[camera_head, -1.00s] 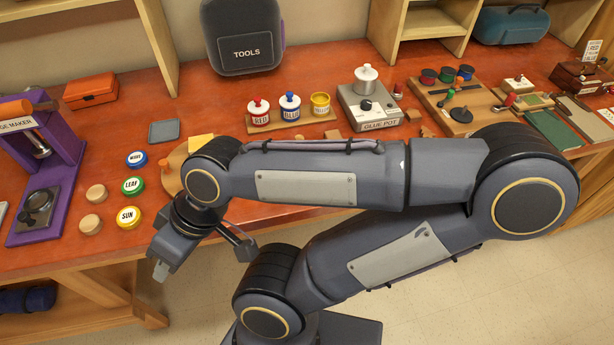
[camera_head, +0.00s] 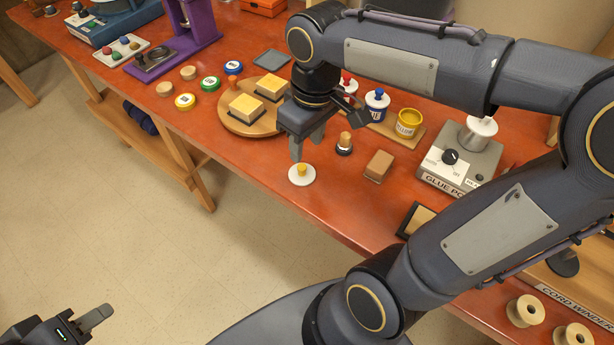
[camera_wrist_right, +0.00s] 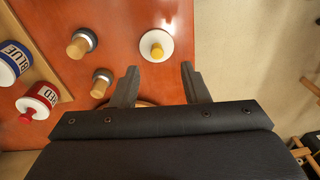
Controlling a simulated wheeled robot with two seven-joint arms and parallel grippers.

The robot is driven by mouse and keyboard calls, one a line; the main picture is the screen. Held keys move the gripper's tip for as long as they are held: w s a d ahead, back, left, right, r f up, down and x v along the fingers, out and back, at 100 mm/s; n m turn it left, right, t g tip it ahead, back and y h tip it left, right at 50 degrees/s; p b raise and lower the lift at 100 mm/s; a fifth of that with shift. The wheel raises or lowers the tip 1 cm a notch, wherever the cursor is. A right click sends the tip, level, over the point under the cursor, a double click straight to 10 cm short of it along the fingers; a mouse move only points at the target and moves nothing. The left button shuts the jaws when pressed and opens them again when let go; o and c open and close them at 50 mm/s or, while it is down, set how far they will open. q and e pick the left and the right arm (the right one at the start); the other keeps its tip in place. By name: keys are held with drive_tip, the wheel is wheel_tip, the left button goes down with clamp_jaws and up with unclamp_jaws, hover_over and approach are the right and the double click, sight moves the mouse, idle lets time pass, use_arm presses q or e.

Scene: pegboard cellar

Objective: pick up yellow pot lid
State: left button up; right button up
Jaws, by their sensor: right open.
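The yellow pot lid (camera_head: 302,174) is a white disc with a yellow knob, lying flat near the table's front edge. In the right wrist view the lid (camera_wrist_right: 156,45) lies just ahead of the fingertips. My right gripper (camera_head: 304,150) is open and empty, just above and behind the lid in the head view; the jaws also show apart in the right wrist view (camera_wrist_right: 160,70). The yellow pot (camera_head: 408,122) stands uncovered on its wooden rack. My left gripper (camera_head: 92,320) is at the lower left, away from the table, only partly in view.
A wooden-handled stamp (camera_head: 344,144) and a brown block (camera_head: 379,166) stand right of the lid. A round board (camera_head: 250,126) with yellow blocks is behind left. The blue pot (camera_head: 376,104) and glue pot unit (camera_head: 460,158) are further right. Open floor lies in front.

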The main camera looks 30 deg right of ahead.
sight(302, 167)
drive_tip(key=shift+w+f+n+g+h, duration=0.2)
drive_tip(key=shift+w+f, duration=0.05)
drive_tip(key=shift+w, duration=0.2)
drive_tip(key=shift+w+f+n+g+h, duration=0.2)
drive_tip(key=shift+w, duration=0.2)
wheel_tip(302, 167, down, 8)
drive_tip(key=shift+s+a+r+b, duration=0.1)
drive_tip(key=shift+a+r+b, duration=0.05)
drive_tip(key=shift+r+b, duration=0.15)
drive_tip(key=shift+c, duration=0.4)
clamp_jaws()
